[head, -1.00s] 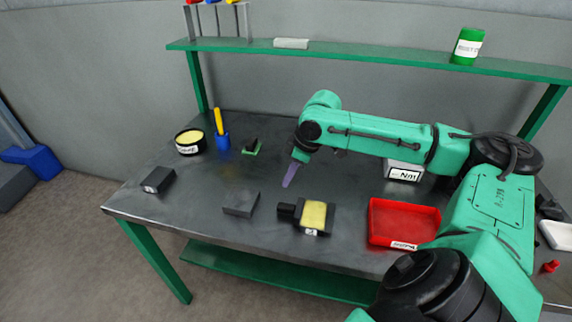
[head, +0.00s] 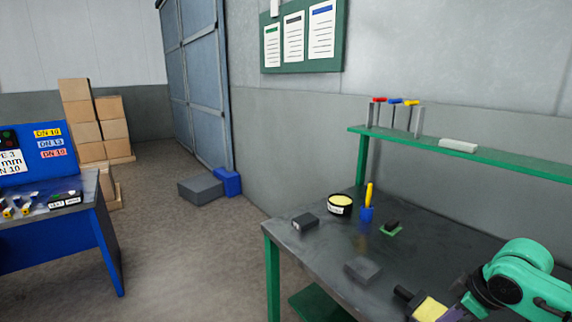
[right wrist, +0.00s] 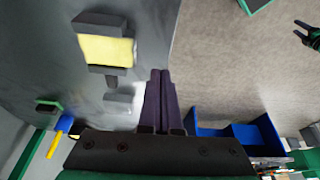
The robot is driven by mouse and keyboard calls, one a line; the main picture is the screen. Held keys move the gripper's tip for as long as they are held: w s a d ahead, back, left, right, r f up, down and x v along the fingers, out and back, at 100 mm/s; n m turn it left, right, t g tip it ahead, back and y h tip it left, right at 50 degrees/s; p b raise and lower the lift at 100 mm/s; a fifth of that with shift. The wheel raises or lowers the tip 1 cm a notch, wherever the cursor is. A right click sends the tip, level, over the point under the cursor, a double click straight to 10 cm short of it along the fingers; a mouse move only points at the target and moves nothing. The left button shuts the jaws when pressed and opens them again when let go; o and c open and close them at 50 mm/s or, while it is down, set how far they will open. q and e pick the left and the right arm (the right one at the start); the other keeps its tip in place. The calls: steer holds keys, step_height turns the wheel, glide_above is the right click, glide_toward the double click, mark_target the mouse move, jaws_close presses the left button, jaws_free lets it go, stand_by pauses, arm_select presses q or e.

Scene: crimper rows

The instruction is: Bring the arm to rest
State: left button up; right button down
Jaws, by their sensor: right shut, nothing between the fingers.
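My right arm reaches in from the lower right of the head view, green with black joints. Its gripper (head: 456,314) shows only in part at the bottom edge, beside a black block with a yellow pad (head: 430,309). In the right wrist view the two dark purple fingers (right wrist: 162,90) lie together, shut with nothing between them. The yellow-padded block also shows in the wrist view (right wrist: 105,50), to the left of the fingers and apart from them.
The grey workbench (head: 325,262) holds a dark box (head: 305,222), a grey block (head: 362,270), a yellow-filled tub (head: 340,204) and a blue holder (head: 367,214). A green shelf (head: 480,155) runs above. A blue bench (head: 70,240) stands left. Open floor (head: 190,260) lies between.

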steer(key=s+a+f, duration=0.2)
steer(key=a+f, duration=0.5)
steer(key=a, duration=0.1)
steer(key=s+a+f, duration=0.3)
steer(key=a+f, duration=0.3)
steer(key=a, duration=0.2)
steer(key=s+d+f+m+h, duration=0.2)
steer(key=s+d+f+m, duration=0.1)
steer(key=s+d+m, duration=0.4)
steer(key=s+a+f+n, duration=0.1)
steer(key=s+f, duration=0.1)
steer(key=f, duration=1)
steer(key=s+a+f+n, duration=0.1)
steer(key=s+f, duration=0.1)
steer(key=f, duration=1)
arm_select(q)
steer(key=w, duration=0.3)
steer(key=shift+w+d, duration=0.1)
arm_select(e)
steer(key=s+d+f+g, duration=0.2)
steer(key=s+d+f, duration=0.1)
steer(key=s+f, duration=0.9)
steer(key=s, duration=0.3)
steer(key=shift+s+f, duration=0.25)
steer(key=shift+s, duration=0.15)
